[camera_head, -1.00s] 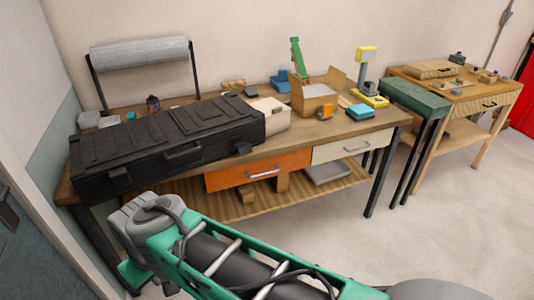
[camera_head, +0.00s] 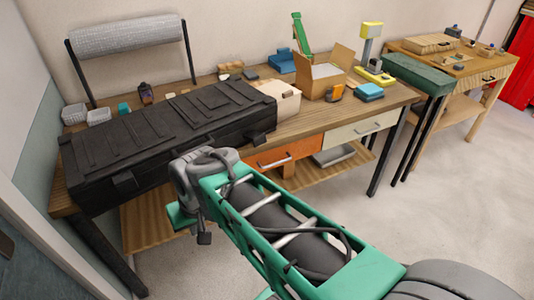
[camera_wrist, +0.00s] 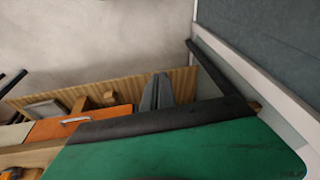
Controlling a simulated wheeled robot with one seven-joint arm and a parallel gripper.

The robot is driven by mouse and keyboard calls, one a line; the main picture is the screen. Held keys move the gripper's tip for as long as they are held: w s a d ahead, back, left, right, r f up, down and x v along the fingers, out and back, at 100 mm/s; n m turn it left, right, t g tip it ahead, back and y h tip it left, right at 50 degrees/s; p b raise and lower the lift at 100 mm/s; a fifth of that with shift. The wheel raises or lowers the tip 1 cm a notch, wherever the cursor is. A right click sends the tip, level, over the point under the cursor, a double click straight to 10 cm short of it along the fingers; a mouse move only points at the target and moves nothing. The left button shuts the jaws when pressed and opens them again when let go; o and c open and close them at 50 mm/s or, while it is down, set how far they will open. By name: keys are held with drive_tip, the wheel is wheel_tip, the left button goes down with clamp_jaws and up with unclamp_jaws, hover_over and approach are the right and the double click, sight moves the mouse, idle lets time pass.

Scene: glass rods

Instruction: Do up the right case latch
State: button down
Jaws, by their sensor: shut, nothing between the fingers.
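The long black case (camera_head: 150,135) lies closed on the workbench at the left of the head view. Its right latch (camera_head: 259,138) is a small black tab on the front face near the right end. I cannot tell whether it is fastened. The left latch (camera_head: 124,181) shows near the other end. My gripper (camera_wrist: 157,93) shows in the wrist view as two grey fingers close together, shut and empty. In the head view it is mostly hidden by my wrist, in front of and below the case, apart from the right latch.
The workbench (camera_head: 300,128) has an orange drawer (camera_head: 270,163) and a cream drawer (camera_head: 350,132). A beige box (camera_head: 283,98) sits against the case's right end. An open cardboard box (camera_head: 312,82) stands further right. The floor in front is clear.

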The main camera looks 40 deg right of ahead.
sight(255, 139)
drive_tip(key=w+d+f+m+t+y+b, duration=0.25)
drive_tip(key=w+d+f+m, duration=0.3)
drive_tip(key=d+m, duration=0.3)
drive_tip(key=w+d+f+m+t+y+b, duration=0.1)
drive_tip(key=w+d+f+m+t+b, duration=0.25)
drive_tip(key=d+f+m, duration=0.45)
drive_tip(key=s+d+r+m+t+h+b, duration=0.1)
drive_tip(key=s+d+r+m+t+h, duration=0.1)
drive_tip(key=d+m, duration=0.7)
drive_tip(key=s+d+r+m+t+h+b, duration=0.2)
drive_tip(key=s+d+m+t+h, duration=0.1)
drive_tip(key=d+m, duration=0.6)
drive_tip(key=shift+s+d+r+t, duration=0.15)
drive_tip(key=shift+s+t, duration=0.65)
drive_tip(key=shift+t, duration=0.3)
drive_tip(key=shift+m+h, duration=0.25)
drive_tip(key=shift+w, duration=0.1)
drive_tip(key=w+r, duration=0.2)
drive_tip(key=w, duration=0.9)
drive_tip(key=shift+d+r+b, duration=0.35)
drive_tip(key=shift+d+b, duration=0.05)
drive_tip(key=shift+b, duration=0.05)
